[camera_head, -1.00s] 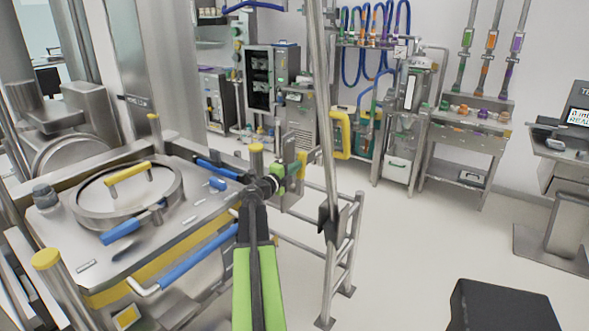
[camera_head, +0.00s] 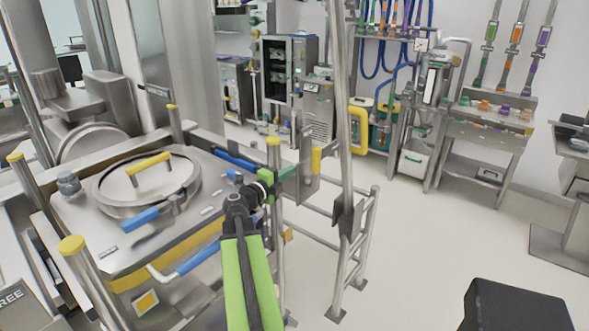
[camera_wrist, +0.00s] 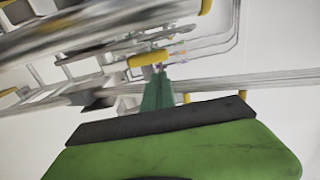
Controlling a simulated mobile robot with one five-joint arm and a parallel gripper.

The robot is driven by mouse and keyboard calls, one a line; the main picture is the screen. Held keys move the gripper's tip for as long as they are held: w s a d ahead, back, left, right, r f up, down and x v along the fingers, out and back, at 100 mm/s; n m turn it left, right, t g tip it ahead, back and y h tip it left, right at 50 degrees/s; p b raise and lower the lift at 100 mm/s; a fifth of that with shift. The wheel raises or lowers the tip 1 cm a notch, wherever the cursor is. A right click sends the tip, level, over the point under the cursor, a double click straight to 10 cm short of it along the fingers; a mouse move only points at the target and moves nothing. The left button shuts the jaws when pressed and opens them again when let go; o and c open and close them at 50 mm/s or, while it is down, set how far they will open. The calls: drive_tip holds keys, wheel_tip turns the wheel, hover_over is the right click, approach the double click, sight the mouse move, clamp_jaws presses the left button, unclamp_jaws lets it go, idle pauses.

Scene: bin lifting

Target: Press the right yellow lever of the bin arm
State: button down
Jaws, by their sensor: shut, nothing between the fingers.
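A short yellow lever (camera_head: 316,160) stands upright at a metal bracket (camera_head: 305,150), just right of my gripper. My gripper (camera_head: 291,171) is green, at the end of my arm, over the right edge of the steel bin unit (camera_head: 125,255). In the wrist view, my gripper (camera_wrist: 158,82) is shut and empty, its green fingers together. A yellow cylinder (camera_wrist: 148,58) shows just past the fingertips there; I cannot tell whether they touch. Another yellow-topped post (camera_head: 273,142) rises behind my wrist in the head view.
The bin unit has a round lid (camera_head: 110,190) with a yellow handle (camera_head: 149,163) and blue handles (camera_head: 198,258). A metal pole and frame (camera_head: 345,215) stand close right of my gripper. Open floor (camera_head: 430,235) lies further right. A black box (camera_head: 515,308) is at bottom right.

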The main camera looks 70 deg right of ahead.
sight(314, 160)
drive_tip(key=shift+w+a+f+b, duration=0.15)
drive_tip(key=shift+a+f+b, duration=0.2)
drive_tip(key=shift+f+b, duration=0.2)
drive_tip(key=shift+w+a+f+b, duration=0.15)
drive_tip(key=shift+a+f+b, duration=0.2)
drive_tip(key=shift+f+b, duration=0.15)
drive_tip(key=x, duration=1.4)
drive_tip(key=shift+r, duration=0.1)
